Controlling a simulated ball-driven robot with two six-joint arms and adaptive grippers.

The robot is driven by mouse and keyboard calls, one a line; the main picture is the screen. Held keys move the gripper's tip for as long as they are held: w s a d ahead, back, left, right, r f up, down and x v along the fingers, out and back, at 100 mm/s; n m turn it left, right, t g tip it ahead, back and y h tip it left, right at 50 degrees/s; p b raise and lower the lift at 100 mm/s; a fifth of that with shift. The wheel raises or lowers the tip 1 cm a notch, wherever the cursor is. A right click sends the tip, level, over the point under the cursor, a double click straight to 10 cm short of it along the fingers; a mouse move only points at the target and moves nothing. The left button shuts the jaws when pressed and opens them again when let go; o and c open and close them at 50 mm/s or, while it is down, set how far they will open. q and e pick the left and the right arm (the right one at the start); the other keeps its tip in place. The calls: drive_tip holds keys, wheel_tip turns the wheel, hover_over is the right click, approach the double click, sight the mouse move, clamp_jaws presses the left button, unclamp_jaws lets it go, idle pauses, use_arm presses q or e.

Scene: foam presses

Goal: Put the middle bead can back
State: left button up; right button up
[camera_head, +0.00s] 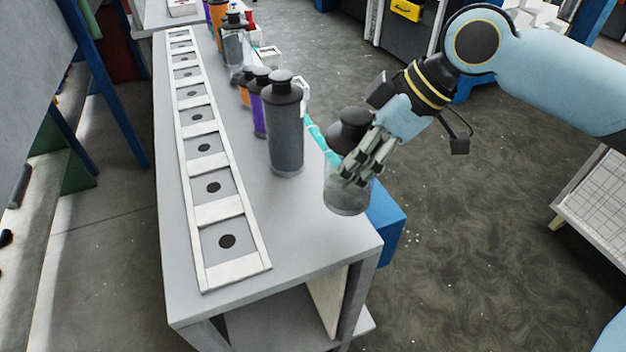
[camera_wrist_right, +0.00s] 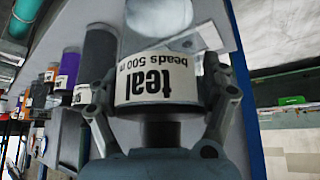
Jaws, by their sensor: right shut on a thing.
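My right gripper (camera_head: 360,165) is shut around a clear grey can with a dark cap (camera_head: 347,200). The can is upright at the table's near right corner; I cannot tell whether its base touches the top. In the right wrist view its label (camera_wrist_right: 165,80) reads "teal beads 500 m", upside down, between my fingers (camera_wrist_right: 160,105). A tall dark grey can (camera_head: 286,130) stands left of it. Beyond stand a purple can (camera_head: 259,115), an orange can (camera_head: 246,93) and several more in a row. My left gripper is not in view.
A white ladder-like frame (camera_head: 219,213) lies along the table's left side, its square cells each with a dark dot and no can. A blue box (camera_head: 388,228) is beside the table, below the top.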

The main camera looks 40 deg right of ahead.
sight(357, 134)
drive_tip(key=w+d+p+x, duration=0.1)
drive_tip(key=w+x, duration=0.1)
drive_tip(key=x, duration=0.8)
drive_tip(key=shift+r, duration=0.2)
drive_tip(key=shift+f, duration=0.1)
drive_tip(key=o, duration=1.4)
drive_tip(key=v, duration=1.2)
